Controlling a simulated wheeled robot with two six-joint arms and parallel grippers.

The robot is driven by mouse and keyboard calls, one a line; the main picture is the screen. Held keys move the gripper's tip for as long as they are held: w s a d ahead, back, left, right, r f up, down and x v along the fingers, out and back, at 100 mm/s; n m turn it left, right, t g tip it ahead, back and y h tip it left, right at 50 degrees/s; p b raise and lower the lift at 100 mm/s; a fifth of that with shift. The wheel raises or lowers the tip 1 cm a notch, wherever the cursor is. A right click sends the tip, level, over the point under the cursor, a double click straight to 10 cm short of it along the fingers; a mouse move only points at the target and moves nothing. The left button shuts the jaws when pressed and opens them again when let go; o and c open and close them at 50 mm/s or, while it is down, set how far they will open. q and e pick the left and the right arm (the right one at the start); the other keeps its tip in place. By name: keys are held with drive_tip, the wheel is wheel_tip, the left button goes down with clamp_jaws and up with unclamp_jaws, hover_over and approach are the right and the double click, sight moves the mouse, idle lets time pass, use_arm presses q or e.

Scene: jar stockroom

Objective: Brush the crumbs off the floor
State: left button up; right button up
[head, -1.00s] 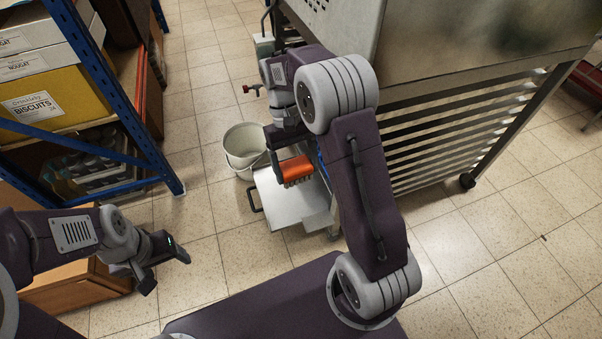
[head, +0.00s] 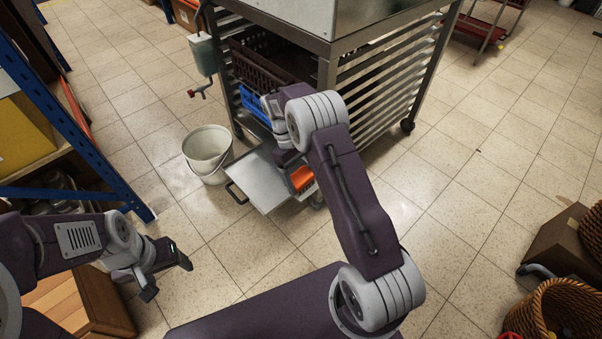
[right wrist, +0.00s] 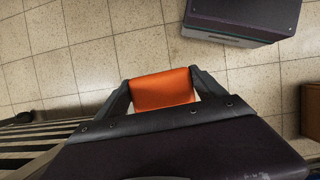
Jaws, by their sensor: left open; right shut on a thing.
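An orange brush (head: 301,178) is held in my right gripper (head: 289,160), at the right side of a flat grey pan (head: 262,186) with a dark handle. The right wrist view also shows the orange block (right wrist: 162,90) between the two fingers. Its bristles are hidden. I cannot tell if the brush touches the pan or floor. My left gripper (head: 170,277) is open and empty above the floor at the lower left. A tiny dark speck (head: 478,151) lies on the tiles to the right; I cannot tell if it is a crumb. No other crumbs are clear.
A white bucket (head: 207,154) stands left of the pan. A steel rack (head: 375,100) on castors, with a brown crate (head: 262,62) inside, stands behind my right arm. Blue shelving (head: 85,135) is at left, a wicker basket (head: 560,305) at lower right. Tiles between are free.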

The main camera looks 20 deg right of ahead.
drive_tip(key=s+f+n+b, duration=0.2)
drive_tip(key=f+b, duration=0.2)
drive_tip(key=f, duration=0.9)
drive_tip(key=s+a+f+n+t+h+b, duration=0.1)
drive_tip(key=s+f+n+b, duration=0.2)
drive_tip(key=f, duration=0.9)
drive_tip(key=s+f+n+t+h+b, duration=0.1)
drive_tip(key=s+f+n+b, duration=0.2)
drive_tip(key=f, duration=1)
drive_tip(key=b, duration=0.3)
drive_tip(key=shift+s+a+f+b, duration=0.2)
drive_tip(key=shift+a+f+b, duration=0.15)
drive_tip(key=shift+b, duration=0.05)
drive_tip(key=shift+f, duration=0.1)
